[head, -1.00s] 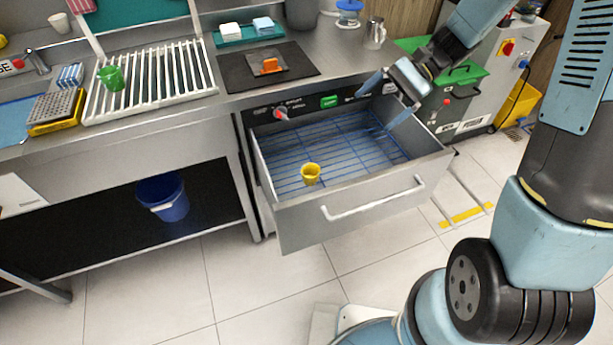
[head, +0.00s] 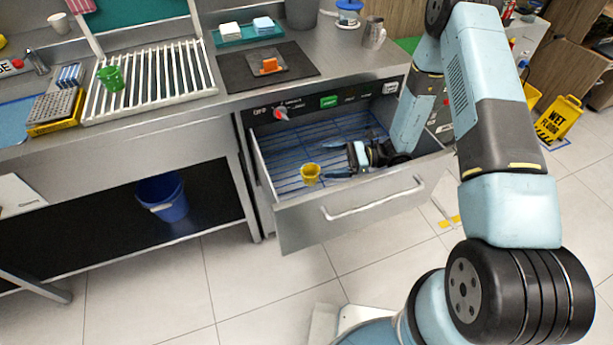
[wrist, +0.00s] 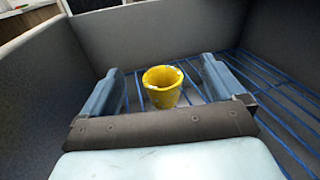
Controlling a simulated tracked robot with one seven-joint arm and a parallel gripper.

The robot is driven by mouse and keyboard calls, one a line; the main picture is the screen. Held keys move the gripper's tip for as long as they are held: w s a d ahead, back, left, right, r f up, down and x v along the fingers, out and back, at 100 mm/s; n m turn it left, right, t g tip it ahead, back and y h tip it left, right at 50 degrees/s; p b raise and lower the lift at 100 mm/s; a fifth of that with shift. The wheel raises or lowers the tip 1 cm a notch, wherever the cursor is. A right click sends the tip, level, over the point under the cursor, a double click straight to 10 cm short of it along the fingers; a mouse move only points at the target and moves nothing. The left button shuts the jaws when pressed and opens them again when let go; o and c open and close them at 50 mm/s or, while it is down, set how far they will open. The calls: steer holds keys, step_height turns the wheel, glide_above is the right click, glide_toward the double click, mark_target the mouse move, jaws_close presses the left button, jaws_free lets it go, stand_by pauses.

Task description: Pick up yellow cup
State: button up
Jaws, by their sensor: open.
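The yellow cup (head: 310,174) stands upright on the blue wire rack (head: 292,150) inside the open drawer (head: 350,212), near its front left part. My gripper (head: 336,162) is low inside the drawer, to the right of the cup, with its fingers pointing at it. In the wrist view the cup (wrist: 162,88) shows between the two blue fingers of my gripper (wrist: 162,92), which are apart. Gaps show between the cup and both fingers. The cup's lower part is partly hidden behind the gripper's dark front edge.
The drawer's walls rise around my gripper, with the front panel and handle (head: 372,198) close by. The counter above holds a green cup (head: 111,78), a dish rack (head: 160,80) and an orange object (head: 268,66). A wet-floor sign (head: 560,118) stands at right.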

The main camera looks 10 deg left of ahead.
steer(key=m+t, duration=0.1)
steer(key=m, duration=0.1)
glide_toward(302, 171)
steer(key=shift+s+a+y, duration=0.15)
steer(key=shift+s+a, duration=0.05)
steer(key=shift+a, duration=0.25)
steer(key=shift+s+a+y, duration=0.15)
steer(key=shift+s+a, duration=0.1)
steer(key=shift+a, duration=0.15)
steer(key=shift+x, duration=3.7)
steer(key=c, duration=1.1)
